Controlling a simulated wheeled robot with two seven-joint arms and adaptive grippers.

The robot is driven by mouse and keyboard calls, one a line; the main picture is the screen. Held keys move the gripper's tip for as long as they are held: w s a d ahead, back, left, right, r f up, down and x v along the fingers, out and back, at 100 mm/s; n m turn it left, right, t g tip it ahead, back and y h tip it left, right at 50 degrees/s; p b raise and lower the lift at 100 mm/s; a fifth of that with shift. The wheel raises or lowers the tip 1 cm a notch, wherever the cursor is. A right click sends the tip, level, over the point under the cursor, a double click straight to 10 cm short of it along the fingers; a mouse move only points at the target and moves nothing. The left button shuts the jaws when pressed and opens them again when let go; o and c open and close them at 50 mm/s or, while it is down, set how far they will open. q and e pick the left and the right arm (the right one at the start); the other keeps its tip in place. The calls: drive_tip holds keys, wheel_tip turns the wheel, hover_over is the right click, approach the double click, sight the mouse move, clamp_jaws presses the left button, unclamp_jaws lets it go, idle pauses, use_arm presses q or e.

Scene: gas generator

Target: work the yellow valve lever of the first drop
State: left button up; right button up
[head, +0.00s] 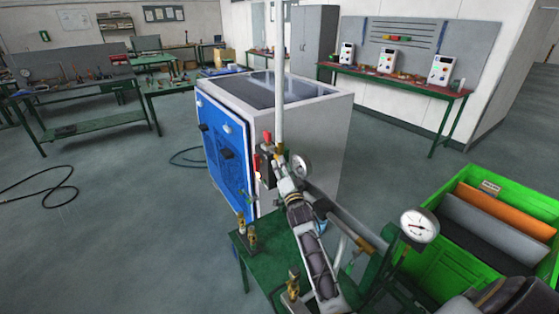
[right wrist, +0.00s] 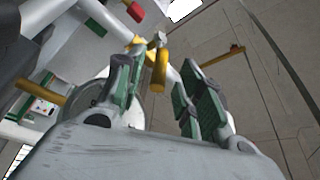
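The yellow valve lever (right wrist: 159,72) shows in the right wrist view as a short yellow bar hanging from a brass fitting on a white pipe. It lies between and just beyond the fingertips, with visible space on both sides. My right gripper (right wrist: 162,88) is open, its green-padded fingers spread. In the head view my right gripper (head: 284,184) is at the pipework beside the blue and white generator cabinet (head: 225,160). The lever is small there and hard to make out. My left gripper is not in view.
A vertical white pipe (head: 279,80), a red lever (head: 267,137) and a gauge (head: 301,166) are close to the right gripper. Another gauge (head: 419,225) stands right of the arm. A green crate (head: 455,268) is at right. Open floor lies to the left.

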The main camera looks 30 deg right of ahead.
drive_tip(key=shift+x, duration=2.05)
clamp_jaws()
